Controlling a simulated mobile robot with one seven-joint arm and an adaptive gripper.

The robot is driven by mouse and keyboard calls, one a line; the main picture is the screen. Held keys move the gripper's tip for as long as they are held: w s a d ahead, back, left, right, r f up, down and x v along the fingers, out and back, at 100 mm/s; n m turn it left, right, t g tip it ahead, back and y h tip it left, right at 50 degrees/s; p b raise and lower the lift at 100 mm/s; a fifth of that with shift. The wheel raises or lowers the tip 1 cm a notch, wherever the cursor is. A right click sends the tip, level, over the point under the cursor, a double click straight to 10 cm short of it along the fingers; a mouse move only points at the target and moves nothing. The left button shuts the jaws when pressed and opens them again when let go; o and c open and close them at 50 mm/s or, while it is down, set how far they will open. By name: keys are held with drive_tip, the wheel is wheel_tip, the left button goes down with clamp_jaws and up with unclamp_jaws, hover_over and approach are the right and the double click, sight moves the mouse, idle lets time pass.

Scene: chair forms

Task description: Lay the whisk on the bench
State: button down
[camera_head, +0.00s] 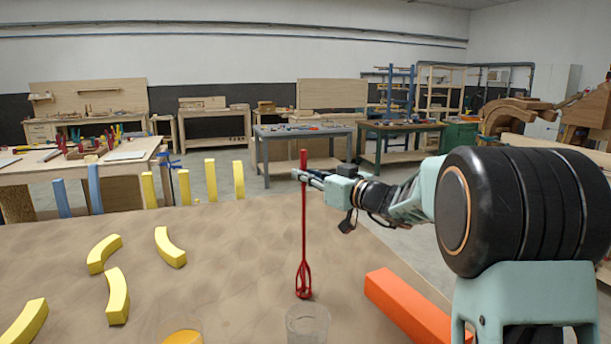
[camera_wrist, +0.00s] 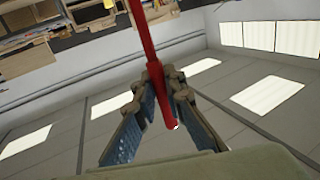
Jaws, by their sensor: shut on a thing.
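A red whisk (camera_head: 304,235) hangs upright in the head view, its wire end down near the surface of the brown bench (camera_head: 230,235). I cannot tell whether the wire end touches the bench. My gripper (camera_head: 304,178) is shut on the upper part of its handle. In the wrist view, my gripper (camera_wrist: 160,75) has its fingertips closed around the red whisk handle (camera_wrist: 143,38), with the handle's end sticking out past them.
A clear glass (camera_head: 307,324) stands just in front of the whisk. An orange block (camera_head: 408,306) lies to its right. Several yellow curved pieces (camera_head: 117,295) lie at the left. A yellow-topped object (camera_head: 183,337) is at the front edge. The bench middle is clear.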

drive_tip(key=shift+f, duration=0.15)
drive_tip(key=shift+b, duration=0.35)
drive_tip(key=c, duration=2)
unclamp_jaws()
drive_tip(key=shift+d+p, duration=0.1)
drive_tip(key=shift+p, duration=0.25)
drive_tip(key=b+v, duration=0.3)
drive_tip(key=v, duration=0.8)
drive_tip(key=shift+s+d, duration=0.25)
drive_tip(key=shift+s, duration=0.05)
drive_tip(key=shift+a, duration=0.1)
